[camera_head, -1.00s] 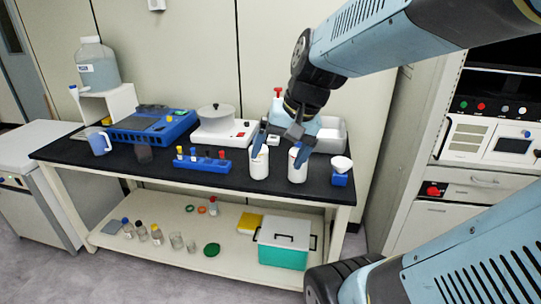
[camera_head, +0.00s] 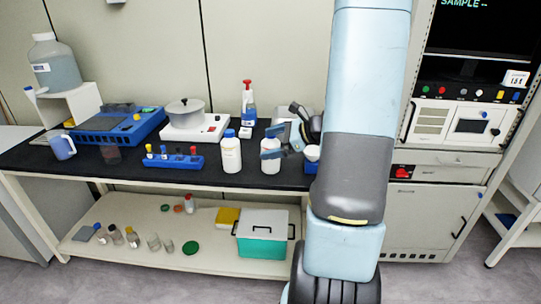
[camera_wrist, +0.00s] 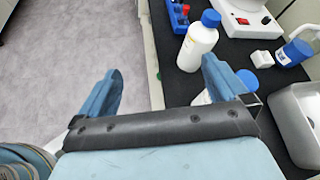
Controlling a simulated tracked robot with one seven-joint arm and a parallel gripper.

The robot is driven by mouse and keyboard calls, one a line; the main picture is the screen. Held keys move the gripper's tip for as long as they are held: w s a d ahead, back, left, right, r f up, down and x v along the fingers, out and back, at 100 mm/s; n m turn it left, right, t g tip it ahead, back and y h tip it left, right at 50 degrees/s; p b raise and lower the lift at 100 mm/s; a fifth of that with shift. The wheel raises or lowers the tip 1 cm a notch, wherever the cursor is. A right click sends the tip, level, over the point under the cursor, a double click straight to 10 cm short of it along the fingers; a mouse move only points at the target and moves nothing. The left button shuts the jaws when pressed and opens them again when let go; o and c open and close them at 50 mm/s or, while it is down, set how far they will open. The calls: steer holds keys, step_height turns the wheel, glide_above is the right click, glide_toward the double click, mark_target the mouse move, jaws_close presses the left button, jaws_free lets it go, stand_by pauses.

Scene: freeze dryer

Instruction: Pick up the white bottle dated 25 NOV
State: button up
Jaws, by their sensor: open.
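Two white bottles with blue caps stand upright on the black bench top. In the head view the left bottle (camera_head: 231,155) is clear of my gripper, and the right bottle (camera_head: 269,164) is partly covered by a finger. My gripper (camera_head: 287,149) is beside the right bottle, partly hidden by my arm. In the wrist view my gripper (camera_wrist: 160,85) is open with nothing between the fingers. The left bottle (camera_wrist: 196,45) is beyond the right finger, and the other bottle (camera_wrist: 205,98) is mostly hidden behind that finger. I cannot read a date on either bottle.
A blue rack (camera_head: 175,161) with small vials and a white hotplate (camera_head: 194,128) with a pot stand left of the bottles. A spray bottle (camera_head: 248,115) is behind. A grey bin (camera_wrist: 298,118) stands close by on the right in the wrist view.

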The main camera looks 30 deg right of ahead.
mark_target(271, 148)
steer(key=w+d+f+m+t+h, duration=0.1)
steer(key=d+f+m+t+h, duration=0.1)
steer(key=d+f+m, duration=0.3)
steer(key=d+f+m+t+h, duration=0.2)
steer(key=d+m, duration=0.1)
steer(key=d, duration=0.4)
steer(key=shift+r+x, duration=0.2)
steer(key=shift+x, duration=6.7)
steer(key=shift+a, duration=0.15)
steer(key=shift+c, duration=0.5)
steer(key=c, duration=1.2)
